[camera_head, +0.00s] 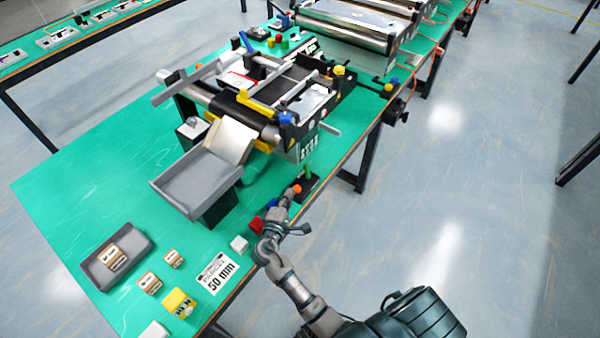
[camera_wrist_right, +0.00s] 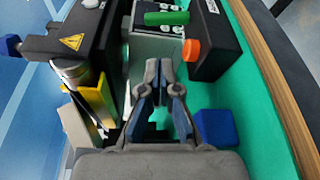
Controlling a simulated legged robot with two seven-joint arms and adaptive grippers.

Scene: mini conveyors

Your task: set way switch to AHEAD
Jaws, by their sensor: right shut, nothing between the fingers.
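A black box (camera_wrist_right: 225,35) with an orange knob (camera_wrist_right: 191,50) stands near the table's right edge; the knob also shows in the head view (camera_head: 297,188). A green bar (camera_wrist_right: 167,18) shows beside it, in front of a light panel with several dark knobs (camera_wrist_right: 172,4). No AHEAD label is readable, so I cannot tell which of these is the way switch or its setting. My right gripper (camera_wrist_right: 159,68) is shut and empty, pointing toward the panel, with its tips apart from the orange knob. It also shows in the head view (camera_head: 288,196). My left gripper is out of view.
The mini conveyor (camera_head: 240,105) stands beyond my right gripper, with a grey chute tray (camera_head: 190,186) to its left. A blue block (camera_wrist_right: 216,128) lies close beside the gripper.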

